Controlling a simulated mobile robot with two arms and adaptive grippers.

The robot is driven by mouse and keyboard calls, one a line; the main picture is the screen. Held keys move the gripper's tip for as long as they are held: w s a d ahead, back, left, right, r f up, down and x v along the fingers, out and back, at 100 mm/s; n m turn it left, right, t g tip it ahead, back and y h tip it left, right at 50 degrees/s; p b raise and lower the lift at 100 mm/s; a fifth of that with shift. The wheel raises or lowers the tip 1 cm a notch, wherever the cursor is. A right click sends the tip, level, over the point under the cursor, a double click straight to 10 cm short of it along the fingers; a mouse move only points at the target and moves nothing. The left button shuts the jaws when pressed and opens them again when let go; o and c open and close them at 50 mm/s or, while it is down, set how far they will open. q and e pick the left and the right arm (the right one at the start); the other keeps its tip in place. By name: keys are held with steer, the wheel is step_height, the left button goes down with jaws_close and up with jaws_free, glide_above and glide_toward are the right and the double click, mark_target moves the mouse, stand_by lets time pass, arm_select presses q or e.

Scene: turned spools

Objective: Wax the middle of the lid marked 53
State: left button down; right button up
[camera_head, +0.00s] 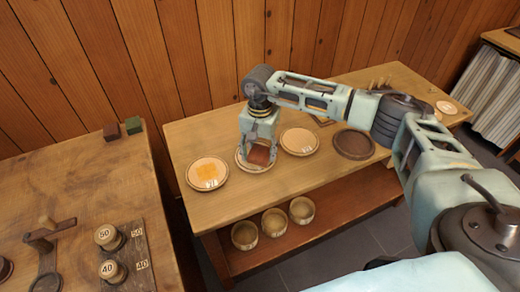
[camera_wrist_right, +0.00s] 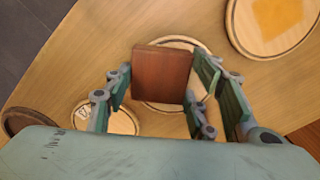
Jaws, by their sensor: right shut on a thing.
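My right gripper (camera_head: 258,147) is shut on a reddish-brown block (camera_head: 259,155), which also shows between the fingers in the right wrist view (camera_wrist_right: 162,75). The block is over a pale round lid (camera_head: 249,168); I cannot tell whether they touch. That lid's number is hidden. To its left lies a lid (camera_head: 194,179) with an orange square patch in its middle. To its right lies a plain pale lid (camera_head: 298,137) with a small white label. The labels are too small to read surely, so I cannot tell which is 53. My left gripper is out of view.
A dark round tray (camera_head: 353,144) lies right of the lids. Several bowls (camera_head: 273,221) stand on the shelf below. The left bench holds a dark red block (camera_head: 111,131), a green block (camera_head: 133,125) and spools marked 50 (camera_head: 106,236) and 40 (camera_head: 111,270). A wooden wall stands behind.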

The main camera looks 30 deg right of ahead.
steer(key=shift+f+b, duration=0.9)
steer(key=shift+f, duration=0.1)
